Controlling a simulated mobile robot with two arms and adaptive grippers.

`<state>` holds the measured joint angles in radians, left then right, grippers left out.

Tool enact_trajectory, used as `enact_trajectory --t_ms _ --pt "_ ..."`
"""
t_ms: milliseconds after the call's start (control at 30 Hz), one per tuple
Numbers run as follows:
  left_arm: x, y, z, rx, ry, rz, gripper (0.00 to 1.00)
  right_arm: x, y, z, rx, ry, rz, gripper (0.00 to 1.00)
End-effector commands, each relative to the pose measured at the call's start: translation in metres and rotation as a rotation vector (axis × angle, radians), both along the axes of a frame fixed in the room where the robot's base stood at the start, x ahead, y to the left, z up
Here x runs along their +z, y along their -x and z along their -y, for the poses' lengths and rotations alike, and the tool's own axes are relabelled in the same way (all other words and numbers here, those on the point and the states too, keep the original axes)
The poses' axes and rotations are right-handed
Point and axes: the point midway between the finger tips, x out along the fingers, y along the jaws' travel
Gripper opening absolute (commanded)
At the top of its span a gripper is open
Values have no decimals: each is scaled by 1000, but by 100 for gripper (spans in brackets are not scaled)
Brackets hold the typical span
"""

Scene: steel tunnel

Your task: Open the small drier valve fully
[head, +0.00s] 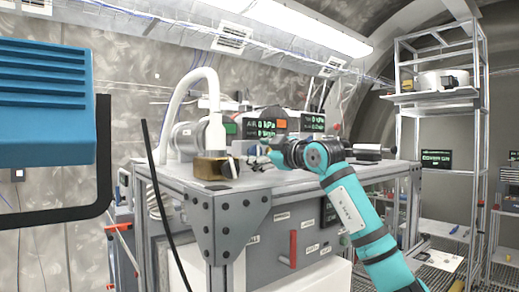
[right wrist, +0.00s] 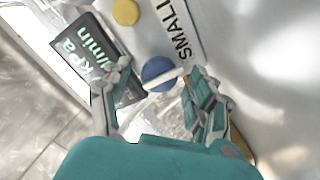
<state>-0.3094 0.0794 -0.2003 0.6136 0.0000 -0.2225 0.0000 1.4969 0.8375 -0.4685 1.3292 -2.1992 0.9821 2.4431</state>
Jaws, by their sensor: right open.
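In the right wrist view a round blue knob (right wrist: 158,72) with a pale bar across it sits below a label reading SMALL (right wrist: 178,28); it appears to be the small drier valve. My right gripper (right wrist: 158,78) is open, with one finger on each side of the knob; I cannot tell whether either finger touches it. In the head view my right gripper (head: 268,158) is over the bench top, reaching left toward the equipment there. The knob cannot be made out in that view. My left gripper is not in view.
A dark display (right wrist: 88,60) and a yellow disc (right wrist: 125,12) are close to the knob. On the bench (head: 235,192) stand a brass-coloured block (head: 215,167) and a curved white pipe (head: 205,75). A red handle (head: 293,248) is on the front panel. A shelf rack (head: 435,97) stands right.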

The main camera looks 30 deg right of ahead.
Motion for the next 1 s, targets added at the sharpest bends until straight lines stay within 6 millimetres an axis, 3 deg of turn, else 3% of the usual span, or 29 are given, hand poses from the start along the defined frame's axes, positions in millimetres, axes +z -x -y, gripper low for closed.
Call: enact_trajectory --t_ms 133,567,1000 --pt "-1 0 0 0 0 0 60 0 0 0 0 0 0 60" --pt "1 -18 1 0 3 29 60 0 1 0 1 0 1 5" --pt "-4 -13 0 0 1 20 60 0 1 0 1 105 10 5"
